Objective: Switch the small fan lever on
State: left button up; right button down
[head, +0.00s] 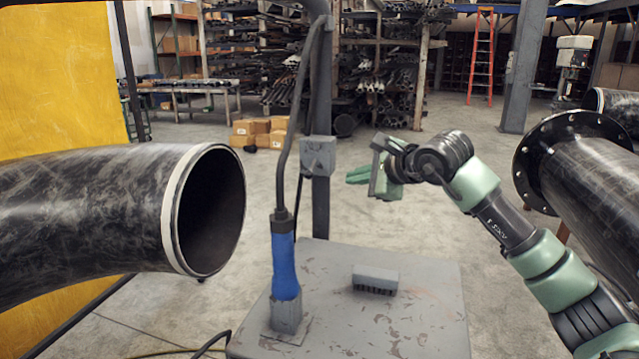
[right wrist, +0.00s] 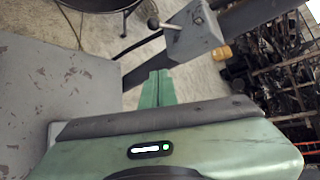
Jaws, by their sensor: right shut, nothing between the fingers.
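A grey switch box (head: 318,155) is fixed to the dark post in the middle of the head view. In the right wrist view the box (right wrist: 196,33) is at the top, and a small lever with a round dark knob (right wrist: 153,22) sticks out from it to the left. The lever is too small in the head view to tell its position. My right gripper (head: 353,175) is just right of the box in the head view, its green fingers shut and empty. In the right wrist view the fingertips (right wrist: 160,74) are together, apart from the lever. My left gripper is not in view.
A worn grey table (head: 430,320) below holds a blue-handled tool (head: 284,265) with a cable rising beside the post, and a grey brush-like block (head: 376,278). A big black pipe (head: 90,215) is at left, a flanged pipe (head: 600,175) at right.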

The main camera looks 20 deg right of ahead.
aim_at(312, 169)
jog(key=w+a+f+p, duration=0.2)
jog(key=w+a+p, duration=0.1)
jog(key=w+a, duration=0.2)
jog(key=shift+w+a+p, duration=0.3)
jog(key=shift+w, duration=0.65)
jog(key=shift+r+g+p, duration=0.15)
jog(key=shift+g+p, duration=0.15)
jog(key=shift+p, duration=0.25)
